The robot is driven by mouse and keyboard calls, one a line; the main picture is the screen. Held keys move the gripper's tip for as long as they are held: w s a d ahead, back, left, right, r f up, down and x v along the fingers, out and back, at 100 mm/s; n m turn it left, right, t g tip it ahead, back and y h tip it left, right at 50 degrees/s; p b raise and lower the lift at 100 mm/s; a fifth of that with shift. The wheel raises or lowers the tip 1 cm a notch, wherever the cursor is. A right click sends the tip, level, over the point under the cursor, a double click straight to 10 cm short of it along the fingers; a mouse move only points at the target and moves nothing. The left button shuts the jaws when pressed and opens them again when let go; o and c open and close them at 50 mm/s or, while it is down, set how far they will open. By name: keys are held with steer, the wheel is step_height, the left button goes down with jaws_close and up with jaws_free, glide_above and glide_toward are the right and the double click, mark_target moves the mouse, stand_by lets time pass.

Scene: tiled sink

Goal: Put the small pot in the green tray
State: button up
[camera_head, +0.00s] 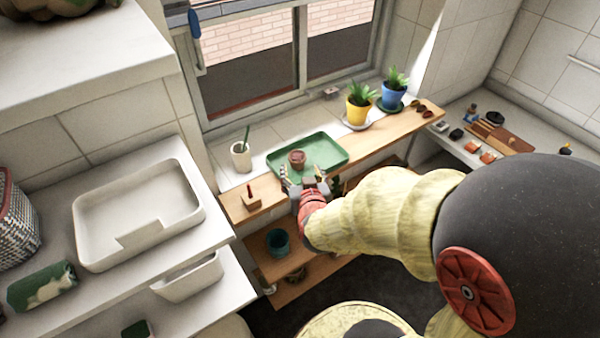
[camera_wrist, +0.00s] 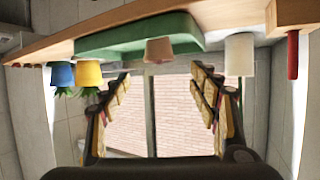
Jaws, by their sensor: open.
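The small pot (camera_head: 297,157) is reddish-brown and stands in the green tray (camera_head: 326,149), toward its left part. My gripper (camera_head: 300,183) is just in front of the tray's near edge, with its fingers spread. In the wrist view, which appears upside down, the pot (camera_wrist: 159,50) shows at the green tray (camera_wrist: 110,42), beyond the gap between my open fingers (camera_wrist: 160,95). My fingers appear apart from the pot, and nothing is held between them.
A white cup (camera_head: 241,156) stands left of the tray, and a wooden block with a red piece (camera_head: 251,199) is at the shelf's left end. A yellow pot (camera_head: 358,110) and a blue pot (camera_head: 392,95) with plants stand to the right. The window is behind.

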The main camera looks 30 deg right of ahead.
steer(key=s+a+r+n+g+y, duration=0.25)
steer(key=a+r+y, duration=0.3)
steer(key=a, duration=0.45)
steer(key=s+a+r+n+g, duration=0.1)
steer(key=s+r+g, duration=0.1)
steer(key=s, duration=0.6)
steer(key=s+a+r+n+g, duration=0.1)
steer(key=s+a+r+g, duration=0.1)
steer(key=s+r, duration=0.2)
steer(key=s, duration=0.3)
steer(key=shift+s, duration=0.4)
steer(key=shift+f, duration=0.1)
